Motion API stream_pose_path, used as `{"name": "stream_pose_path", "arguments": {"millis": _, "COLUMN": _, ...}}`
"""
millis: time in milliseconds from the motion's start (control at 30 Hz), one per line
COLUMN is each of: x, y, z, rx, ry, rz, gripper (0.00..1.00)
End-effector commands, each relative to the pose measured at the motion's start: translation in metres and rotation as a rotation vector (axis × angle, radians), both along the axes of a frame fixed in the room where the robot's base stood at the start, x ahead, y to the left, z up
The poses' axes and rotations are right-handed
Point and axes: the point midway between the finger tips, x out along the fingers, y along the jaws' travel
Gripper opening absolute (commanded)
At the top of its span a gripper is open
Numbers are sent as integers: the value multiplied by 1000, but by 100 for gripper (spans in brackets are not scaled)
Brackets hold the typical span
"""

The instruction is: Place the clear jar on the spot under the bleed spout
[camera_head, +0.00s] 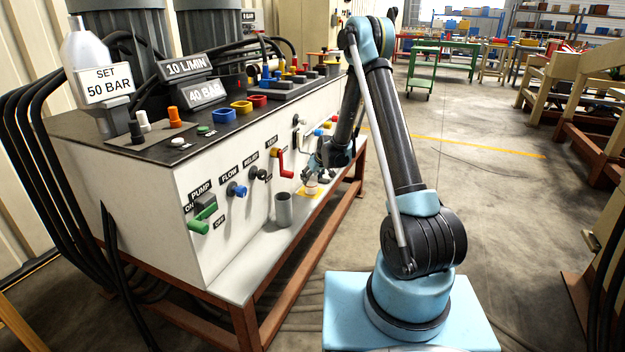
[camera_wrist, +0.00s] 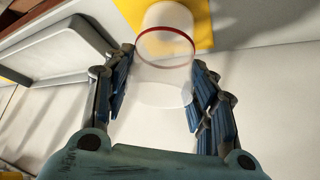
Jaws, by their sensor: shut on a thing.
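The clear jar (camera_wrist: 163,85) has a red ring around it and sits between the two fingers of my gripper (camera_wrist: 160,95) in the wrist view. My gripper is shut on it. A yellow patch (camera_wrist: 203,22) on the pale ledge shows just beyond the jar and partly behind it. In the head view my gripper (camera_head: 314,176) is low over the ledge at the front of the white panel, with the small jar (camera_head: 312,187) at the yellow patch (camera_head: 306,194). I cannot tell whether the jar touches the ledge. I cannot make out the bleed spout for certain.
A grey metal cup (camera_head: 284,210) stands on the ledge (camera_head: 255,262) to the left. A red lever (camera_head: 283,165) and several knobs stick out of the panel above. A grey tray (camera_wrist: 50,62) lies left of my gripper in the wrist view.

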Motion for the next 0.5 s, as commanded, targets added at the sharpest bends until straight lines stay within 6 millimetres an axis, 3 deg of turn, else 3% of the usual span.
{"name": "stream_pose_path", "arguments": {"millis": 33, "x": 0, "y": 0, "z": -1, "rx": 0, "ry": 0, "rz": 0, "gripper": 26}}
{"name": "stream_pose_path", "arguments": {"millis": 67, "x": 0, "y": 0, "z": -1, "rx": 0, "ry": 0, "rz": 0, "gripper": 56}}
{"name": "stream_pose_path", "arguments": {"millis": 133, "x": 0, "y": 0, "z": -1, "rx": 0, "ry": 0, "rz": 0, "gripper": 72}}
{"name": "stream_pose_path", "arguments": {"millis": 500, "x": 0, "y": 0, "z": 0, "rx": 0, "ry": 0, "rz": 0, "gripper": 72}}
